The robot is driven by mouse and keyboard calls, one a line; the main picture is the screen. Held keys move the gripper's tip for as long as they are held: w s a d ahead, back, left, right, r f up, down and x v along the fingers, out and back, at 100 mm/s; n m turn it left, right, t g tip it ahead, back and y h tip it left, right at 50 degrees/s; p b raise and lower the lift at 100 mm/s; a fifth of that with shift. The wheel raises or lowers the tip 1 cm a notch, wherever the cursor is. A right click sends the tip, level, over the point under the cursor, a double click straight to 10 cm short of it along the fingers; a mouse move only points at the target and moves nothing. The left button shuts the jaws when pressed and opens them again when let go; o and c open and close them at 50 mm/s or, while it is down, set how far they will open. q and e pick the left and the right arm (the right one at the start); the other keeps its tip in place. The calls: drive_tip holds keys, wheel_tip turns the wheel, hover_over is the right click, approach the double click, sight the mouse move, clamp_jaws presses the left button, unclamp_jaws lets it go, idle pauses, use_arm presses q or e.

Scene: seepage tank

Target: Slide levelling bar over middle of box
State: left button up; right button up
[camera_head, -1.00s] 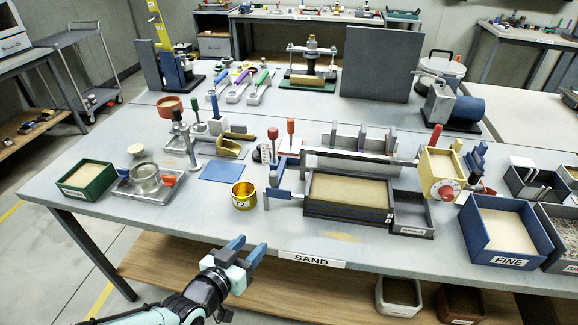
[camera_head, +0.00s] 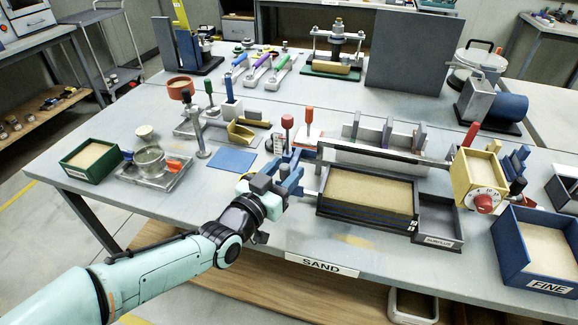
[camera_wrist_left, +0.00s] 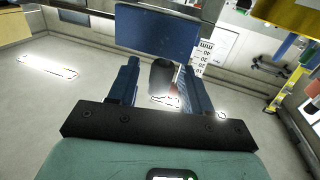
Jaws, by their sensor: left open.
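The sand-filled dark box (camera_head: 360,194) stands near the table's front edge, its sand surface fairly even. The levelling bar (camera_head: 312,193) is at the box's left end; its blue handle is largely hidden behind my left gripper (camera_head: 290,172). My left gripper is open, with its blue fingers right at the handle. In the left wrist view, a blue block (camera_wrist_left: 157,32), apparently the handle, fills the space just beyond the fingertips (camera_wrist_left: 160,70). I cannot tell whether the fingers touch it. My right gripper is out of view.
A grey surplus tray (camera_head: 437,222) adjoins the box's right end. A yellow hopper (camera_head: 480,172) sits at the right end of the rail (camera_head: 385,153) behind the box. A blue box of fine sand (camera_head: 545,250) stands at the right. Bare table lies in front of the sand box.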

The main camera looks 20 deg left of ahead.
use_arm(q)
drive_tip(key=shift+x, duration=1.1)
clamp_jaws()
